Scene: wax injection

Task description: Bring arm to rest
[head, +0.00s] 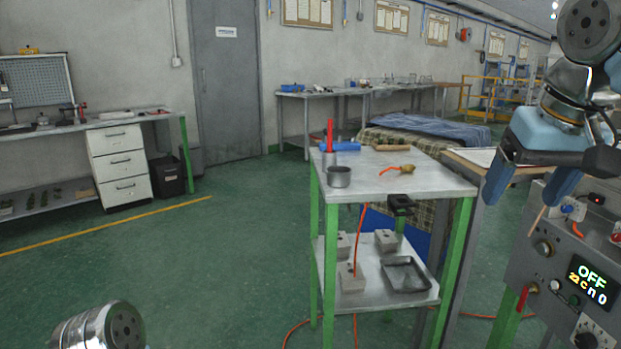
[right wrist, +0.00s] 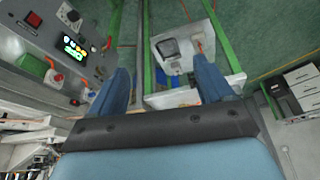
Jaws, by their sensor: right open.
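My right gripper (head: 523,202) is raised at the right of the head view, with its two blue fingers spread apart and nothing between them. It hangs in front of and above the wax machine's control panel (head: 572,270), apart from the cart. In the right wrist view the fingers of my right gripper (right wrist: 162,80) are also wide apart and empty, with the cart and green floor beyond them. Of my left arm only a silvery link shows at the bottom left of the head view; its gripper is out of the picture.
A green-legged cart (head: 440,185) stands in the middle, carrying a metal cup (head: 339,176), a red-handled tool (head: 330,135) and a blue roll (head: 340,146). Its lower shelf holds several blocks and a dark tray (head: 405,275). The green floor (head: 200,260) at left is clear.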

